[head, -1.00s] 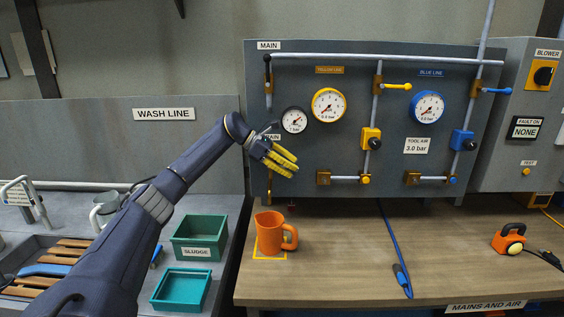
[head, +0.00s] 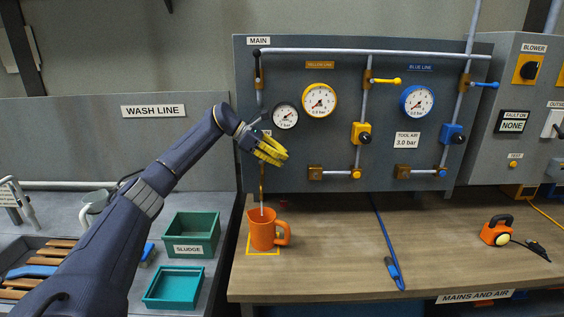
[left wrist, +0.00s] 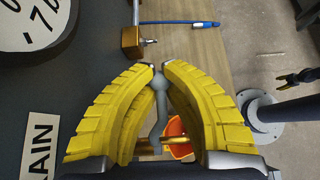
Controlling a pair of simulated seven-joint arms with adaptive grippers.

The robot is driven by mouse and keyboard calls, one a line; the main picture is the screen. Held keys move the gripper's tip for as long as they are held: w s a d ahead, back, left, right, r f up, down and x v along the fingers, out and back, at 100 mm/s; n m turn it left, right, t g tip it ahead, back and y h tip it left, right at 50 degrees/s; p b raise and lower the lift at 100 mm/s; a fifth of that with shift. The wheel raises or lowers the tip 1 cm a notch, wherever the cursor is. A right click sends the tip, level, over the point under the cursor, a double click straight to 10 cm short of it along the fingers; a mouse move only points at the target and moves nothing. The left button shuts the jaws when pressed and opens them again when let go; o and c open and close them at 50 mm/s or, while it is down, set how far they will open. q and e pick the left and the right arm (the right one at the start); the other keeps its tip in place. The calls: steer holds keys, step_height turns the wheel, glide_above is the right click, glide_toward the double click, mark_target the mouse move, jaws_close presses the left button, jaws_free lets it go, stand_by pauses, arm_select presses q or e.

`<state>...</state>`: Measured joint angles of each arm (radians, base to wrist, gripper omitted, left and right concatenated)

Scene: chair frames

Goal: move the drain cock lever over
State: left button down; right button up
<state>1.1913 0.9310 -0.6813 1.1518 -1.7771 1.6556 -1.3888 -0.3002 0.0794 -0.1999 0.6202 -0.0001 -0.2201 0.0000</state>
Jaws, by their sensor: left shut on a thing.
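My left gripper (head: 272,150) is at the left part of the grey panel, just below the small black-rimmed gauge (head: 285,116). In the left wrist view its yellow ribbed fingers (left wrist: 158,72) are shut on the grey drain cock lever (left wrist: 158,100), near its tip. A brass stem (left wrist: 150,147) shows at the lever's base. The drain label (left wrist: 40,143) is partly cut off beside the fingers. An orange jug (head: 262,234) stands upright on a yellow-outlined square below the drain pipe (head: 262,181). A thin pale streak runs from the pipe into the jug's mouth.
The panel (head: 330,165) carries yellow and blue gauges, valves and levers right of the gripper. A blue hose (head: 385,235) hangs onto the wooden bench (head: 330,275). Green bins (head: 191,234) stand at the left. The bench between jug and hose is clear.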

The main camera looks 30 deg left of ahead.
arm_select(q)
steer(key=shift+a+r, duration=0.1)
steer(key=shift+r, duration=0.25)
steer(key=shift+s+r, duration=0.1)
steer(key=shift+s+a+r, duration=0.1)
steer(key=shift+a+r, duration=0.1)
steer(key=shift+r, duration=0.25)
steer(key=shift+s+a+r, duration=0.1)
steer(key=shift+a+r, duration=0.1)
steer(key=shift+r, duration=0.25)
steer(key=shift+r, duration=0.15)
steer(key=shift+v, duration=1)
steer(key=shift+d+r, duration=0.1)
steer(key=shift+r, duration=0.1)
steer(key=shift+r, duration=0.1)
